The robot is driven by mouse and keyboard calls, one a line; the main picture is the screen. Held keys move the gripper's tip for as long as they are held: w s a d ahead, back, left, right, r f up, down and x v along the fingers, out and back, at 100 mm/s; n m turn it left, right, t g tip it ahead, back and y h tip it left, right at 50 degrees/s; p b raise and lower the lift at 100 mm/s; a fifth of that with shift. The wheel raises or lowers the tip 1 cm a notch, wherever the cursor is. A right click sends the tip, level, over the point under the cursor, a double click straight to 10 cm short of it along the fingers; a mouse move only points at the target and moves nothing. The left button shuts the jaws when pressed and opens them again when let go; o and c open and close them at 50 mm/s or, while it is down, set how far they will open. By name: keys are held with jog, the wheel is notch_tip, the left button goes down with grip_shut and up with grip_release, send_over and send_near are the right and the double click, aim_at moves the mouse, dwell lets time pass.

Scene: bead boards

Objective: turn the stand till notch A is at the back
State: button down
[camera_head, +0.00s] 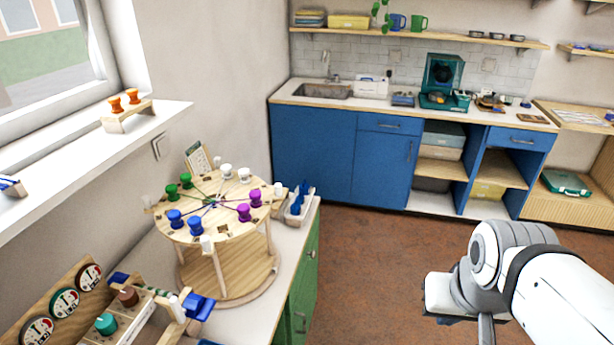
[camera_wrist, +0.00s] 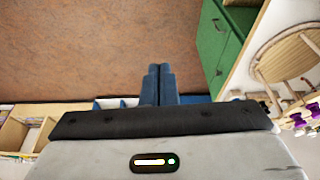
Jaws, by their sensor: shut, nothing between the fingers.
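The stand (camera_head: 247,229) is a round two-level wooden turntable at the left on a counter. Its top carries a pair each of green spools (camera_head: 179,185), white spools (camera_head: 235,174), purple spools (camera_head: 249,205) and blue spools (camera_head: 184,218), with dark threads meeting near the middle. Pale pegs (camera_head: 207,243) stand at its rim. I cannot read any notch letters, so I cannot tell where notch A is. The stand's edge shows at the right of the wrist view (camera_wrist: 262,70). My gripper (camera_wrist: 158,70) is shut and empty over the floor, well apart from the stand.
A panel with dials (camera_head: 64,302) and knobs stands in front of the stand at the lower left. A small tray (camera_head: 298,212) is right of it, and a card (camera_head: 198,158) is behind. The window sill (camera_head: 70,155) is at the left. The floor (camera_head: 365,260) is clear.

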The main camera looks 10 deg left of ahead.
jog(key=shift+s+a, duration=0.1)
jog(key=shift+a, duration=0.05)
jog(key=w+a+f+m+t+b, duration=0.3)
jog(key=w+f+t+b, duration=0.15)
jog(key=w+b, duration=0.5)
jog(key=m+t+y+b, duration=0.7)
jog(key=y+b, duration=0.4)
jog(key=b, duration=0.8)
send_near(280, 190)
jog(key=shift+g, duration=0.25)
jog(key=b+x, duration=0.2)
jog(key=x, duration=0.4)
jog(key=shift+w+a, duration=0.2)
jog(key=shift+w, duration=0.2)
jog(key=shift+r, duration=0.1)
